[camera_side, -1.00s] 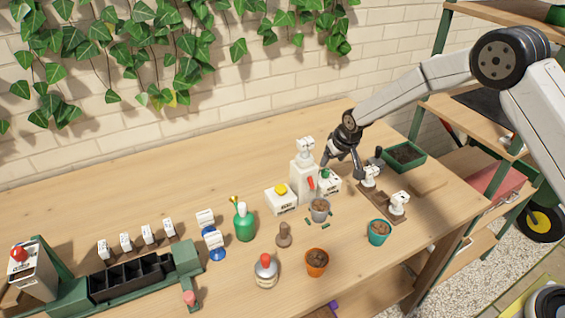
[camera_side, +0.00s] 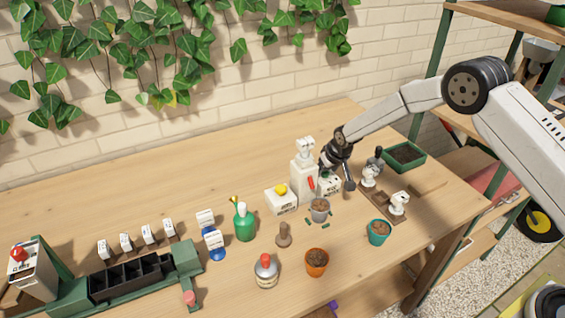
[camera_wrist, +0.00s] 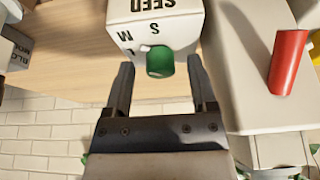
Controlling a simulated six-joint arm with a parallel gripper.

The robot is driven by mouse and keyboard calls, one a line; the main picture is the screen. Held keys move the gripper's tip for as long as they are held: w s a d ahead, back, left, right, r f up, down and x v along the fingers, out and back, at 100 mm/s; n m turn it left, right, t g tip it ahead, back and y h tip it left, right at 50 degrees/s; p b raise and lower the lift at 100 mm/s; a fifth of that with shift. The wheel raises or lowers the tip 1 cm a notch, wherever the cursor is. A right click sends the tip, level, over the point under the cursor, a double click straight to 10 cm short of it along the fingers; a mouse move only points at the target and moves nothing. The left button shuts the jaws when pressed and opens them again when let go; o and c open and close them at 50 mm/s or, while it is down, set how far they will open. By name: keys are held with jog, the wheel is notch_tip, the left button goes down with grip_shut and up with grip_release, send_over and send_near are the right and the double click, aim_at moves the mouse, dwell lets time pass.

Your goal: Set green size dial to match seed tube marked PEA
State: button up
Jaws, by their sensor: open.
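The green size dial (camera_wrist: 160,62) is on the face of a white box marked SEED (camera_wrist: 155,22), with S and M printed around it and a third, partly hidden letter. Its pointer setting cannot be read for sure. My gripper (camera_wrist: 161,84) is open, one finger on each side of the dial, which sits just beyond or between the tips; contact cannot be told. In the side view my gripper (camera_side: 338,180) is at the small white box (camera_side: 330,186), partly covering it. White-topped tubes (camera_side: 399,203) stand in a brown holder at right; their labels are too small to read.
A tall white dispenser with a red lever (camera_side: 304,178) stands close beside the box. A grey pot (camera_side: 319,208), teal pot (camera_side: 379,233) and orange pot (camera_side: 316,262) stand in front. A green tray of soil (camera_side: 405,156) is behind right. The back left table is clear.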

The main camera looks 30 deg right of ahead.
grip_shut()
jog(key=shift+n+y, duration=0.3)
jog(key=shift+n, duration=0.6)
jog(key=shift+d+n+g+y, duration=0.1)
jog(key=shift+n+g+y, duration=0.35)
jog(key=shift+n, duration=0.85)
jog(key=shift+n+g+y, duration=0.25)
jog(key=shift+n+y, duration=0.5)
jog(key=shift+n, duration=1.45)
grip_release()
